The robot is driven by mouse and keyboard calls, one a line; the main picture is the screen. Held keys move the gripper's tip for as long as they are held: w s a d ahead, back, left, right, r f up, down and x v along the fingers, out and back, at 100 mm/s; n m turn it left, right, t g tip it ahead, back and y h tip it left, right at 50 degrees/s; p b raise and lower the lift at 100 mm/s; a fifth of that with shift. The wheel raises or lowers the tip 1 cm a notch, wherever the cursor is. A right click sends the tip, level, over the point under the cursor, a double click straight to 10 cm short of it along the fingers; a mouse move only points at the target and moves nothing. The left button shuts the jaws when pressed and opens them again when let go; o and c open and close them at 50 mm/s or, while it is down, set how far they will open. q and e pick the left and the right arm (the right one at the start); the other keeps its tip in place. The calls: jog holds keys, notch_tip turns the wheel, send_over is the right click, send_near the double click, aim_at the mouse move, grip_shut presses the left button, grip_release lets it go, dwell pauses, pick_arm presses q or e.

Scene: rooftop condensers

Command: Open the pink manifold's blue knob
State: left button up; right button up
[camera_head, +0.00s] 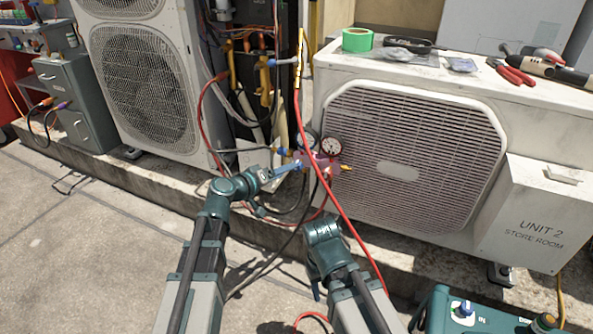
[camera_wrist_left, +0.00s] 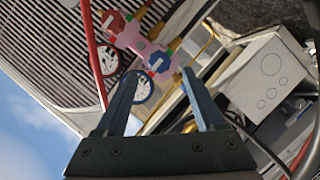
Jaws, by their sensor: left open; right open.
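The pink manifold (camera_head: 318,161) hangs in front of the left part of the nearest condenser, with two round gauges on top. Its blue knob (camera_head: 282,151) is at its left end in the head view. In the left wrist view the pink manifold (camera_wrist_left: 137,42) shows a red knob and, nearer, the blue knob (camera_wrist_left: 158,64). My left gripper (camera_wrist_left: 160,74) is open; the blue knob appears between its fingertips, contact unclear. It also shows in the head view (camera_head: 298,164), just below the knob. My right gripper (camera_head: 316,290) is mostly hidden below its wrist, low and away from the manifold.
A red hose (camera_head: 336,205) hangs past the manifold, close to both arms. The condenser (camera_head: 400,165) stands directly behind it. Tape (camera_head: 357,40) and red-handled pliers (camera_head: 512,73) lie on top. A teal machine (camera_head: 475,316) stands at the lower right. Open paving lies at left.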

aim_at(297, 171)
pick_arm(q)
jog(key=b+x, duration=0.1)
jog(key=x, duration=0.5)
jog(key=shift+w+d+f, duration=0.1)
jog(key=shift+w+d, duration=0.15)
jog(key=shift+w, duration=0.05)
grip_shut()
